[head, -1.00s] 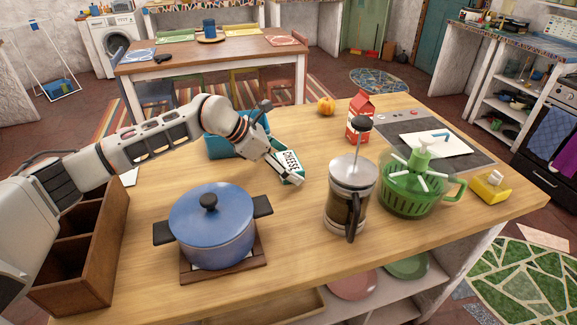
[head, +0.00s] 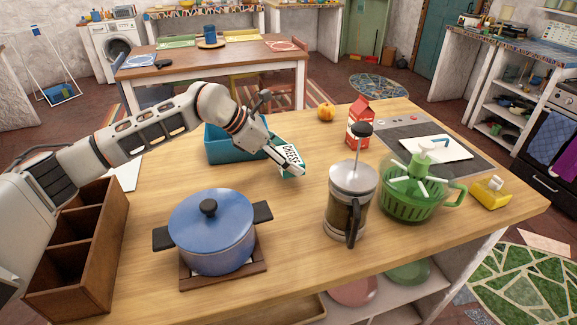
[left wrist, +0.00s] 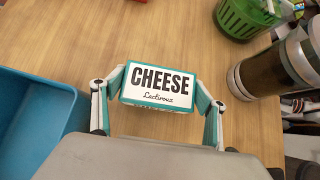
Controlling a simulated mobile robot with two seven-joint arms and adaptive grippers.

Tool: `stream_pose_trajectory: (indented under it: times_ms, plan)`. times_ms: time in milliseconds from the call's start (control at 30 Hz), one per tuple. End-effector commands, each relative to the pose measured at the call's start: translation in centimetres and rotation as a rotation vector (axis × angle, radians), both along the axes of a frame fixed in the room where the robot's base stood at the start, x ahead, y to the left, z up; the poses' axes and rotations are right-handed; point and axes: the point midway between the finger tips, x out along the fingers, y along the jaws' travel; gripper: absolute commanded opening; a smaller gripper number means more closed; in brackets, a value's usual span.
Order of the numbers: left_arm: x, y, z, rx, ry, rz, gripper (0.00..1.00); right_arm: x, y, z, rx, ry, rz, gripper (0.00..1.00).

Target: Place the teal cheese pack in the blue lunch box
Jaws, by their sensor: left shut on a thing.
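The teal cheese pack (head: 290,159) has a white label reading CHEESE, and it also shows in the left wrist view (left wrist: 158,87). My left gripper (head: 288,168) is shut on the pack, with one finger on each side of it in the left wrist view (left wrist: 160,98). The pack is over the counter, to the right of the blue lunch box (head: 223,154). The lunch box is open, and my left arm hides part of it. It shows at the left edge of the left wrist view (left wrist: 35,120). My right gripper is not in view.
A blue pot (head: 211,230) stands on a wooden trivet in front. A French press (head: 350,200), a green salad spinner (head: 410,190) and a red carton (head: 360,122) stand to the right. A wooden divided box (head: 80,255) is at the left. Bare counter lies around the lunch box.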

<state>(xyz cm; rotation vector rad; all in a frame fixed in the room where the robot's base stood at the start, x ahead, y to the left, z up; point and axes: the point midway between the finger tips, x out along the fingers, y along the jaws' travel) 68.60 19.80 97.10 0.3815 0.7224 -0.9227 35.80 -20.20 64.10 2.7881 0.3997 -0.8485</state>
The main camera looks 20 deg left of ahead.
Motion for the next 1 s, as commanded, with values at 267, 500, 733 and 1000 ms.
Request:
stream_pose_trajectory:
  times_ms: [267,500,733,1000]
  plan:
    - [0.1,0.0,8.1,-0.001,-0.009,-0.001,0.40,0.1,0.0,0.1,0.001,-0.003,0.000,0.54]
    - [0.1,0.0,13.4,-0.001,-0.006,0.000,0.40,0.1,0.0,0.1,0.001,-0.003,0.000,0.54]
    - [0.0,0.0,15.7,-0.001,-0.004,0.004,0.40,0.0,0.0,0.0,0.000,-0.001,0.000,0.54]
    - [-2.4,0.4,14.7,0.003,-0.005,0.134,0.40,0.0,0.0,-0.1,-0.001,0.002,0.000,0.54]
